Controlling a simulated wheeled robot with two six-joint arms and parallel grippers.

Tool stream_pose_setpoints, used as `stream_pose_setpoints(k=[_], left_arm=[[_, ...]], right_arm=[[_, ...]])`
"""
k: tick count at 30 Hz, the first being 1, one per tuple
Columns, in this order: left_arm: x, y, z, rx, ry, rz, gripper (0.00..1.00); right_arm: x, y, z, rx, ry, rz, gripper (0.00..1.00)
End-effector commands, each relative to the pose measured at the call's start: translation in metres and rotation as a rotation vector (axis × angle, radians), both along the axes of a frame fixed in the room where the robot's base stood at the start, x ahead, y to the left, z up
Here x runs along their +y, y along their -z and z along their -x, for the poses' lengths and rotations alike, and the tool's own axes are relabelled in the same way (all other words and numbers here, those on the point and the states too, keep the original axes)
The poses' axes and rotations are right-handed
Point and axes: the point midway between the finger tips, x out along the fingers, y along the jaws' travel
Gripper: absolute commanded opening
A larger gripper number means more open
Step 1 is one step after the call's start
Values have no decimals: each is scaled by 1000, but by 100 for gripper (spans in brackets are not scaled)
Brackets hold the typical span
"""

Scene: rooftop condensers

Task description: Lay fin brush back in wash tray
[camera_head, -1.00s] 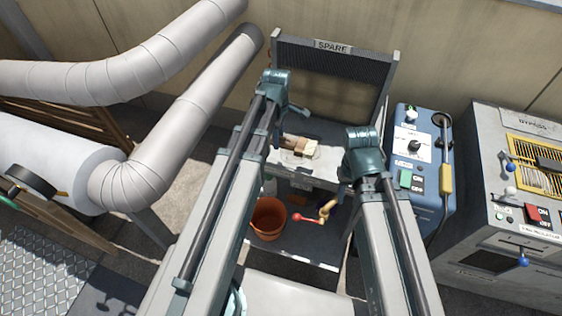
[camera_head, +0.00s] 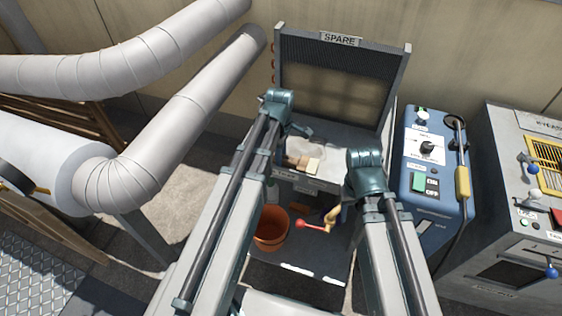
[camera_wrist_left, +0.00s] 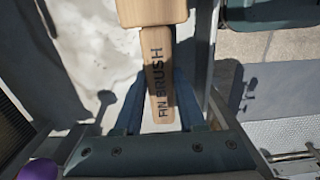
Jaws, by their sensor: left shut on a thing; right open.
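The fin brush (camera_wrist_left: 160,80) has a wooden handle lettered FIN BRUSH and a wider wooden head cut off by the top of the left wrist view. My left gripper (camera_wrist_left: 160,112) is shut on its handle. In the head view the brush (camera_head: 303,163) is over the front part of the grey shelf under the SPARE sign. A pale, whitish patch (camera_head: 308,149) lies behind it. I cannot clearly make out the wash tray's rim, or whether the brush touches the surface. My right gripper (camera_head: 347,192) is open near the shelf's right front, mostly hidden by its wrist.
An orange bucket (camera_head: 271,228) stands on the lower shelf. A blue switch box (camera_head: 432,170) and a grey control cabinet (camera_head: 515,210) stand to the right. Large wrapped pipes (camera_head: 175,120) fill the left.

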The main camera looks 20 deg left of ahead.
Motion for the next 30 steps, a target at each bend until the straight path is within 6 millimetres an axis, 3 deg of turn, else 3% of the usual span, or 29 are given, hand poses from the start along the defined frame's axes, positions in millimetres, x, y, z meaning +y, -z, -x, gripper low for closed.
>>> stream_pose_setpoints(k=[1,13,14,18,30], left_arm=[[0,8,0,0,0,0,0],[0,10,0,0,0,0,0],[0,9,0,0,0,0,43],[0,8,0,0,0,0,68],[0,6,0,0,0,0,69]], right_arm=[[0,8,0,0,0,0,50],[0,10,0,0,0,0,50],[0,9,0,0,0,0,50],[0,8,0,0,0,0,50],[0,6,0,0,0,0,50]])
